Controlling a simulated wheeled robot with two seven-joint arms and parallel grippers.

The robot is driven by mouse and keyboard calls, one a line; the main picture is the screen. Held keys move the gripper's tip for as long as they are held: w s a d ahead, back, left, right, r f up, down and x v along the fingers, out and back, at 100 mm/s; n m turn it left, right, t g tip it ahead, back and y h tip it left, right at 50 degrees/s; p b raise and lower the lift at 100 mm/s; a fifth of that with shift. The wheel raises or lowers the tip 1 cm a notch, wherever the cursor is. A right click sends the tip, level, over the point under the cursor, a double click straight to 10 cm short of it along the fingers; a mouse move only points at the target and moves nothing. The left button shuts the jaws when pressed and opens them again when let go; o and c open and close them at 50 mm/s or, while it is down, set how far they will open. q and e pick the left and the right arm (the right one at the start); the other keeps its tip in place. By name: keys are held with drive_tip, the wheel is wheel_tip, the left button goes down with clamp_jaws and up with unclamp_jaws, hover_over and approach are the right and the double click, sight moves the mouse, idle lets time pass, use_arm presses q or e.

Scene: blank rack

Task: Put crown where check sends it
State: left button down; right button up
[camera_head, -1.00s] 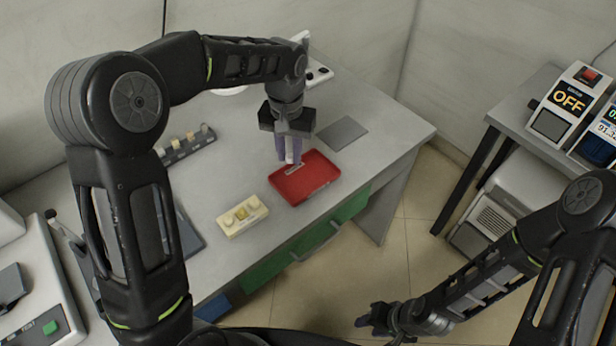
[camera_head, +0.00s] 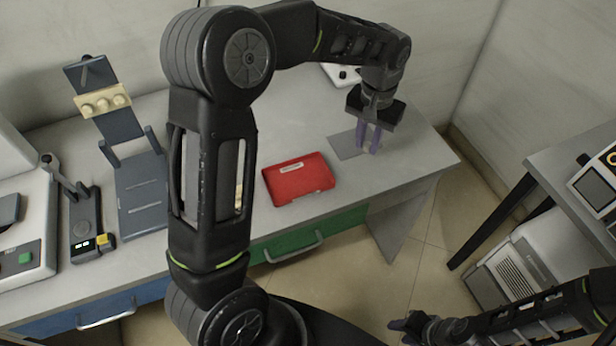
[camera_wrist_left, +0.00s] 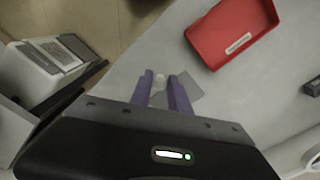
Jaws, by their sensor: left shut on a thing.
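My left gripper (camera_head: 367,150) is above the right part of the desk, over or just beside the grey square mat (camera_head: 344,147). It is shut on a small whitish crown (camera_wrist_left: 160,81), which shows between the purple fingertips in the left wrist view; the fingers mostly hide it in the head view. The red tray (camera_head: 298,180) with a pale label lies to the left of the gripper, apart from it. My right gripper (camera_head: 408,326) hangs low at the bottom right over the floor, and its jaws are too unclear to read.
A small device with a yellow cube (camera_head: 103,240) stands at the desk's left, beside a grey stand (camera_head: 142,190) and a white machine (camera_head: 30,240) with a green button. A second table (camera_head: 580,150) is at right.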

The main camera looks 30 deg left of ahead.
use_arm(q)
drive_tip(key=s+a+n, duration=0.4)
drive_tip(key=a, duration=0.2)
drive_tip(key=r+n+b, duration=0.1)
drive_tip(key=n+b, duration=0.1)
drive_tip(key=n, duration=0.5)
hover_over(299, 182)
drive_tip(key=shift+a, duration=0.1)
drive_tip(key=shift+f+p, duration=0.45)
drive_tip(key=shift+f, duration=2.65)
drive_tip(key=shift+f, duration=0.1)
drive_tip(key=shift+f, duration=1.8)
